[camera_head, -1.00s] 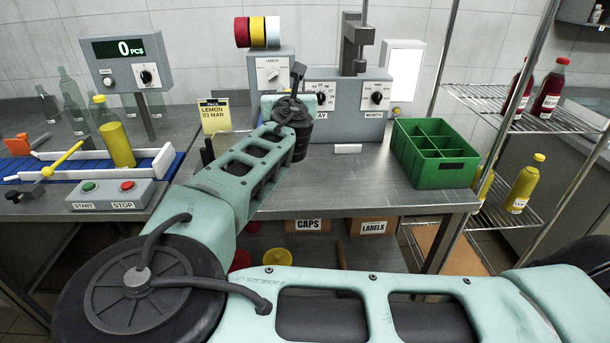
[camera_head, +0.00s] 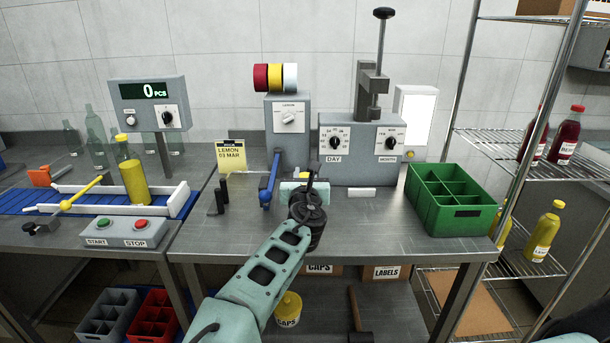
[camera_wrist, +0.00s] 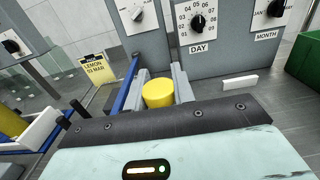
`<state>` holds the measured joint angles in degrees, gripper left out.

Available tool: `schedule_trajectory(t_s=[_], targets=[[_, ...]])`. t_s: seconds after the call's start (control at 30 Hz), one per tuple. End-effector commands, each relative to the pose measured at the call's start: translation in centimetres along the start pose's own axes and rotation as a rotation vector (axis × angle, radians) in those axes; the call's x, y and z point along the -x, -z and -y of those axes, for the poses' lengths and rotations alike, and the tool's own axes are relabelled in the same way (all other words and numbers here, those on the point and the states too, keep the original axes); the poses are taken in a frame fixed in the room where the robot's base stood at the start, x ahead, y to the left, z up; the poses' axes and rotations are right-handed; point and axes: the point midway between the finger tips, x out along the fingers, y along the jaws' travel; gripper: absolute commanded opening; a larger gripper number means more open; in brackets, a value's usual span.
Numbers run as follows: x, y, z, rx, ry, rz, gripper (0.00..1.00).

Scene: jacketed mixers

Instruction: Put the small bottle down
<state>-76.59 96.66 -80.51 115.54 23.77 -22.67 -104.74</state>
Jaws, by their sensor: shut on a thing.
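My gripper (camera_wrist: 161,88) shows in the wrist view with a yellow round top (camera_wrist: 158,93) between its two grey fingers. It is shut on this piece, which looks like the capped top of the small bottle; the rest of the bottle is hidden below. The wrist is over the steel table (camera_head: 385,225), in front of the label machine (camera_head: 288,126) and the date stamper (camera_head: 345,150).
A blue lever (camera_head: 268,182) stands just left of my wrist. A green divided crate (camera_head: 455,222) is at the table's right. A yellow bottle (camera_head: 134,182) stands on the conveyor at left. The table's front right is clear.

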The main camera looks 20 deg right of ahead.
Motion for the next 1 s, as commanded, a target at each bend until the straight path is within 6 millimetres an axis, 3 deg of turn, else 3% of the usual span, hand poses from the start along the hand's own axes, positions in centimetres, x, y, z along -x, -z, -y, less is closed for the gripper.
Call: schedule_trajectory(t_s=[0.2,0.23,0.3,0.67,1.0], targets=[[0.0,0.2,0.0,-0.001,0.0,0.001,0.0],[0.0,0.2,0.0,0.0,0.0,0.0,0.33],[0.0,0.2,0.0,0.0,0.0,0.0,0.47],[0.3,0.0,0.0,0.0,-0.001,0.0,0.47],[6.7,0.2,-0.1,0.0,-0.003,0.001,0.47]])
